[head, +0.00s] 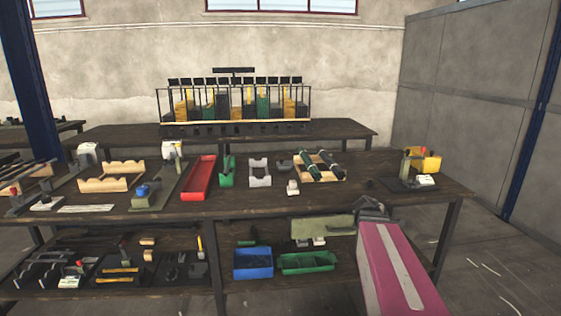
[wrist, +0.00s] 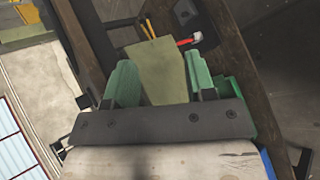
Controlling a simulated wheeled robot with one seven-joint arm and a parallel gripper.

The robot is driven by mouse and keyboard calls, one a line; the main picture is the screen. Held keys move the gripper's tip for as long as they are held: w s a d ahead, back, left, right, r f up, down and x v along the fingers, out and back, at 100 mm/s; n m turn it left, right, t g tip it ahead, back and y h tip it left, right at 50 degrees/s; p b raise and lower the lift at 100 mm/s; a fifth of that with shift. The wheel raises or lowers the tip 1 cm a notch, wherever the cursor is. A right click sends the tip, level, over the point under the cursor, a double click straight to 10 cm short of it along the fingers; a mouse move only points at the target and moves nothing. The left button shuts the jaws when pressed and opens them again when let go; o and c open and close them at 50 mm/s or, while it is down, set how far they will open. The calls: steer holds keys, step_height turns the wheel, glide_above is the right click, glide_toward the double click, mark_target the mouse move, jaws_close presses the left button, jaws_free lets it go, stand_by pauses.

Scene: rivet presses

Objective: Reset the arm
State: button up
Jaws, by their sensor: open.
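My arm, with a magenta link, reaches in from the lower right of the head view. The dark end of my gripper (head: 372,209) shows at its top, by the front edge of the workbench (head: 230,206). In the wrist view my gripper (wrist: 159,62) has two green fingers spread wide apart. A flat olive-green surface (wrist: 160,72) shows in the gap between them, and I see no contact with it. I cannot tell its distance. In the head view an olive case (head: 322,226) is on the lower shelf, left of my gripper.
The bench holds a red tray (head: 199,178), wooden cradles (head: 110,177), a green bin (head: 227,172) and a small press with a yellow bin (head: 425,160). Below are a blue bin (head: 253,263) and a green bin (head: 307,263). Floor at right is open.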

steer(key=s+a+f+m+g+y, duration=0.3)
steer(key=s+a+f, duration=0.4)
steer(key=a, duration=0.3)
steer(key=s+a+f+m+g+y, duration=0.3)
steer(key=s+a+f+m+y, duration=0.2)
steer(key=a, duration=0.6)
step_height(320, 180, down, 2)
steer(key=s+m, duration=0.2)
steer(key=m, duration=0.1)
steer(key=shift+a+f, duration=0.2)
